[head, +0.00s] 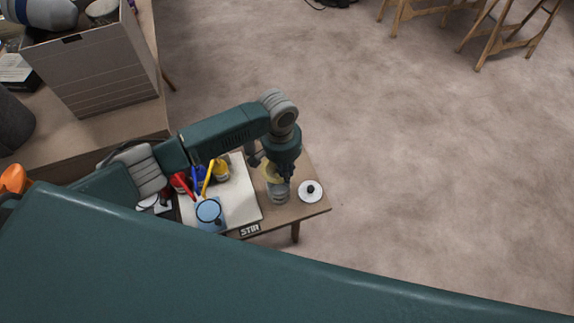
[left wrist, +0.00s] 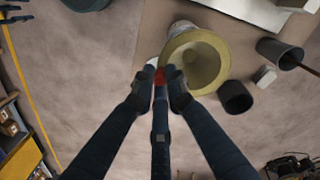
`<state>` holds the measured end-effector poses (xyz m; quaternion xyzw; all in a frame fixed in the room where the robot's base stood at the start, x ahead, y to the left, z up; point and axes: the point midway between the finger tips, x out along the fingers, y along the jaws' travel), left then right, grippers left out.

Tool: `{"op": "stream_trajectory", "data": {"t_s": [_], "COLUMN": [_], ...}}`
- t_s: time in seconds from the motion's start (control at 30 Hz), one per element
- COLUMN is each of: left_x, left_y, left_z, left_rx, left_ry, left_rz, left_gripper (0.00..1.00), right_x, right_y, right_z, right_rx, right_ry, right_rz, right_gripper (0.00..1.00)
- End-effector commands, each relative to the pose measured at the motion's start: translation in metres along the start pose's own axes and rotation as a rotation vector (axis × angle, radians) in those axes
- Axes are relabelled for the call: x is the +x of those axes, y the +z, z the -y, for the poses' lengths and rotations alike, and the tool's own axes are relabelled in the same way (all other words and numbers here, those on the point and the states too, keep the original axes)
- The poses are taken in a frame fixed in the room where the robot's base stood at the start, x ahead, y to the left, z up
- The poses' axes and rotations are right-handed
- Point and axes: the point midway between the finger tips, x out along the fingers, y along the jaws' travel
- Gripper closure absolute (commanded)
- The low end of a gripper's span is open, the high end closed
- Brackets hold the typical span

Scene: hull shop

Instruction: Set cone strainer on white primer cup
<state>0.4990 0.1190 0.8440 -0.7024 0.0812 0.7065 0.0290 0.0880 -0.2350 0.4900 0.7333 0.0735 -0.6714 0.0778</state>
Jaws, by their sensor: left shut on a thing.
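My left gripper (head: 268,168) is over the right part of a small wooden table in the head view. In the left wrist view its fingertips (left wrist: 167,84) are shut at the near edge of a pale yellow cone strainer (left wrist: 222,62), with a small red part between them. The strainer's wide rim faces the wrist camera. In the head view a bit of the strainer (head: 271,173) shows under the gripper, just above a grey ribbed cylinder (head: 278,194). I cannot tell whether they touch. I cannot make out the white primer cup for certain. My right gripper is not in view.
A white disc (head: 316,195) with a black knob lies at the table's right. A large box (head: 90,75) stands behind left.

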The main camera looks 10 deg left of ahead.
Motion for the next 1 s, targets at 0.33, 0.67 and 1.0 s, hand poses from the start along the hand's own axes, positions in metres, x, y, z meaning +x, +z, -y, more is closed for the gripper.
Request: {"op": "stream_trajectory", "data": {"t_s": [0.33,0.67,1.0], "left_x": [0.021,0.041,0.066], "left_y": [0.0,0.0,0.0], "left_z": [0.001,0.003,0.005], "left_rx": [0.001,0.001,-0.001], "left_ry": [0.001,0.0,0.001], "left_rz": [0.0,-0.001,0.001], "left_gripper": [1.0,1.0,1.0], "right_x": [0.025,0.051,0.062], "right_y": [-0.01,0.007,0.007], "right_z": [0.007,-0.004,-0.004], "right_rx": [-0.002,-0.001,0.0], "right_ry": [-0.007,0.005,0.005], "right_rz": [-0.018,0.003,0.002], "right_gripper": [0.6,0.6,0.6]}}
